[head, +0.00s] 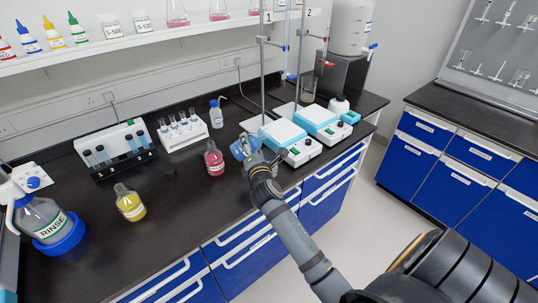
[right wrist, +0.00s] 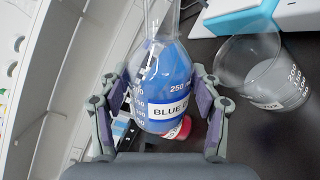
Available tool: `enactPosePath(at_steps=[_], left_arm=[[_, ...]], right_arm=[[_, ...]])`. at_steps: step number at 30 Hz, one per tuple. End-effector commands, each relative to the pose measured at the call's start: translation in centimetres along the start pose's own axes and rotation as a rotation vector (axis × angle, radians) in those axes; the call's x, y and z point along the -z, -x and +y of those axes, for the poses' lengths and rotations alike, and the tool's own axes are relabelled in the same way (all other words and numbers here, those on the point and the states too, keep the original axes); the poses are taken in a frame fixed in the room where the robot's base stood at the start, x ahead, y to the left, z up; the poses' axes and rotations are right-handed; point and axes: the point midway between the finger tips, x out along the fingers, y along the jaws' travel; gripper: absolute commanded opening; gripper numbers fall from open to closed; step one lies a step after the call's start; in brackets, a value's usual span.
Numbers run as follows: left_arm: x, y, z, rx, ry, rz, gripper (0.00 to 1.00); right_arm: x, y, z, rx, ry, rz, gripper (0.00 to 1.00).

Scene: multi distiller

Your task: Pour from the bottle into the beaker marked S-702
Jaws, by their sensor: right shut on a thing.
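A glass flask of blue liquid, labelled "BLUE" with the rest of the label cut off (right wrist: 165,85), is held upright or nearly so between the two fingers of my right gripper (right wrist: 160,108). In the head view my right gripper (head: 250,158) holds this flask (head: 240,148) over the black bench, near the front edge. A clear beaker (right wrist: 262,75) with a white label stands just right of the flask in the right wrist view, apart from it. My left gripper is not in view.
Red (head: 214,160) and yellow (head: 131,204) flasks stand left of the gripper. Two hotplate stirrers (head: 288,138) with stands are to the right. A vial rack (head: 184,131), a blue-capped bottle (head: 216,115) and a RINSE bottle (head: 47,226) are also on the bench.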

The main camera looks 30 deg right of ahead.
Motion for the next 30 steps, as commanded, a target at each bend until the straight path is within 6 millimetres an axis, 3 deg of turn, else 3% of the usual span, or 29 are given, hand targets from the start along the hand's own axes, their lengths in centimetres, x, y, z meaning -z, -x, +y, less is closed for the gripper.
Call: enactPosePath(at_steps=[30], left_arm=[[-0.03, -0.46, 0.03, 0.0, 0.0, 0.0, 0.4]], right_arm=[[-0.14, 0.03, 0.58, -0.004, -0.061, 0.003, 0.12]])
